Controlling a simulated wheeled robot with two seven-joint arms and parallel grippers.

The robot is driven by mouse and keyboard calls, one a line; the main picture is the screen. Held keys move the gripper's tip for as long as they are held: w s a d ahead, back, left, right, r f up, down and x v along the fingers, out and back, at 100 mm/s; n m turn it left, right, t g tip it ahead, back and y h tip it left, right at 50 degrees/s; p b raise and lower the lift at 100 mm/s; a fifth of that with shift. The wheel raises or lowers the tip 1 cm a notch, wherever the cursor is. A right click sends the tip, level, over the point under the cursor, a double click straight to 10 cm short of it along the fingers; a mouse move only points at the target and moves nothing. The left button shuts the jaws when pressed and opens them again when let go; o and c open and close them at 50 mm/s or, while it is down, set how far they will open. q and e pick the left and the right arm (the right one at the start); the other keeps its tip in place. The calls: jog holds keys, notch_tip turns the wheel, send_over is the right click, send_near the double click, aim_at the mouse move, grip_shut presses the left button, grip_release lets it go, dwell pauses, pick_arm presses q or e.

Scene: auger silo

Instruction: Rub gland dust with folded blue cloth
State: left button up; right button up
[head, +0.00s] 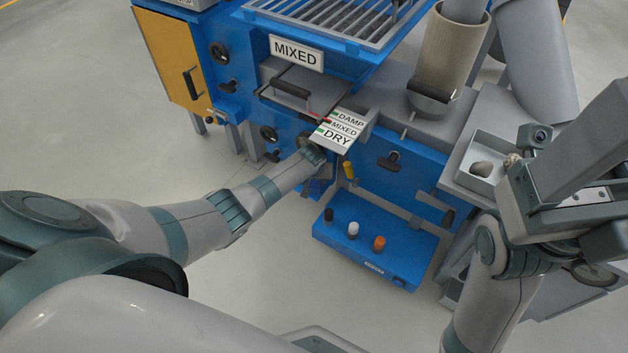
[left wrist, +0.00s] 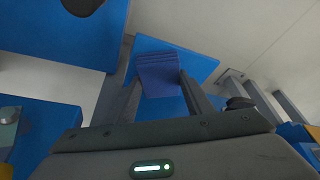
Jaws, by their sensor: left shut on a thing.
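The folded blue cloth (left wrist: 158,70) is a dark blue layered pad in the left wrist view, between the two fingers of my left gripper (left wrist: 161,88). The gripper is shut on it. In the head view my left gripper (head: 318,155) reaches in at the front of the blue machine, just below the sign plate; its fingertips and the cloth are hidden there. I cannot make out the gland or its dust, or whether the cloth touches anything. My right gripper (head: 530,195) is at the right, near a grey tray; its fingers cannot be made out clearly.
The blue machine (head: 400,160) has a DAMP/MIXED/DRY plate (head: 340,130), a MIXED sign (head: 297,53) and black handles. A blue control box (head: 375,245) with black, white and orange knobs stands low in front. Floor at lower middle is clear.

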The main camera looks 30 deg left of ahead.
pick_arm(q)
jog(key=shift+w+a+r, duration=0.1)
jog(key=shift+w+a, duration=0.05)
jog(key=shift+a, duration=0.5)
jog(key=shift+w+a+r, duration=0.15)
jog(key=shift+w+a, duration=0.05)
jog(key=shift+a, duration=0.45)
jog(key=shift+w+a+r, duration=0.1)
jog(key=shift+w+a, duration=0.05)
jog(key=shift+a, duration=0.6)
jog(key=shift+w+a+f+b, duration=0.1)
jog(key=shift+a+b, duration=0.25)
jog(key=shift+a, duration=1.35)
jog(key=shift+r+p, duration=0.9)
jog(key=shift+p, duration=0.15)
jog(key=shift+d+r+p, duration=0.15)
jog(key=shift+r+p, duration=1.85)
jog(key=shift+p, duration=0.15)
